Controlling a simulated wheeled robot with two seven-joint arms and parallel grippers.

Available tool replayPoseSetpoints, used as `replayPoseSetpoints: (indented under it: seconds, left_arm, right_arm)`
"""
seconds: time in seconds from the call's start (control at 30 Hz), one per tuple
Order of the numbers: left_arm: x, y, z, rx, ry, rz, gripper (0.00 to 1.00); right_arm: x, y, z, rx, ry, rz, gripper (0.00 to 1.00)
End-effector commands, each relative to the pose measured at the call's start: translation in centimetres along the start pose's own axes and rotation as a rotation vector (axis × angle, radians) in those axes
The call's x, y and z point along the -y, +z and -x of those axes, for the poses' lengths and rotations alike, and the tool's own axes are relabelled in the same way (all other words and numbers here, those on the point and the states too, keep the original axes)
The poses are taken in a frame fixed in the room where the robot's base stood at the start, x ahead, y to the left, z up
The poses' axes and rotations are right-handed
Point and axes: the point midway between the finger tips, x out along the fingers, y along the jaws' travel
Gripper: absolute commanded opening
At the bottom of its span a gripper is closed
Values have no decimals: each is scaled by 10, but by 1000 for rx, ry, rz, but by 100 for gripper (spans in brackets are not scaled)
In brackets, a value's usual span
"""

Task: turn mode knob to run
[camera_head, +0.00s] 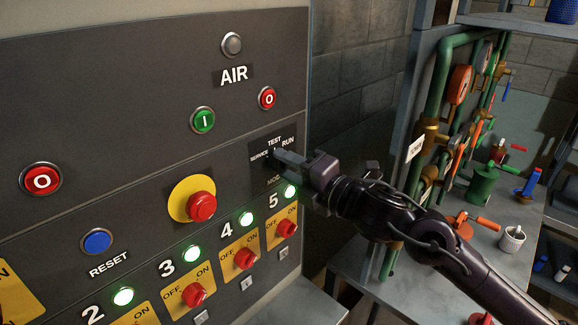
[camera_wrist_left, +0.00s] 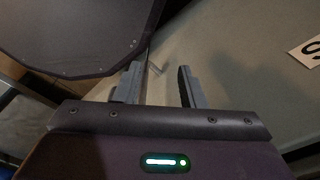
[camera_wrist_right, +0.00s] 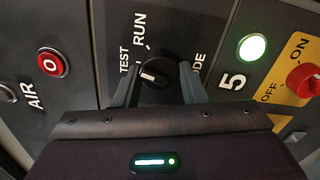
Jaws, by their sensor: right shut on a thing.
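The mode knob (camera_wrist_right: 158,72) is a round black knob with a white mark, on the dark panel. TEST, RUN and SERVICE labels surround it in the head view. In the right wrist view its white mark points roughly toward the TEST side, not at RUN; the exact angle is hard to read. My right gripper (camera_wrist_right: 155,85) has a finger on each side of the knob and is shut on it. In the head view the right gripper (camera_head: 278,158) covers most of the knob. My left gripper (camera_wrist_left: 160,85) is open and empty, outside the head view.
A green button (camera_head: 203,121), a red button (camera_head: 267,98) and a yellow-backed red button (camera_head: 201,206) are left of the knob. Red OFF/ON switches (camera_head: 287,228) with green lamps run below. A pipe shelf (camera_head: 440,90) stands at right.

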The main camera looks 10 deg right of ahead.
Motion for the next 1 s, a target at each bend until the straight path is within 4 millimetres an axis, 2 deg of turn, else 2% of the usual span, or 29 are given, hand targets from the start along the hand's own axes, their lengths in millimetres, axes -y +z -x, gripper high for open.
replayPoseSetpoints:
  seconds: [0.5, 0.7, 1.0]
  left_arm:
    - [1, -2, 17, 0, -1, 0, 36]
    - [1, -2, 22, 0, -1, 0, 36]
    - [1, -2, 24, 0, -1, 0, 36]
  right_arm:
    - [-1, 0, 0, 0, -1, -446, 15]
    - [0, 0, 0, 0, -2, -553, 15]
    - [1, 0, 0, 0, -2, -625, 15]
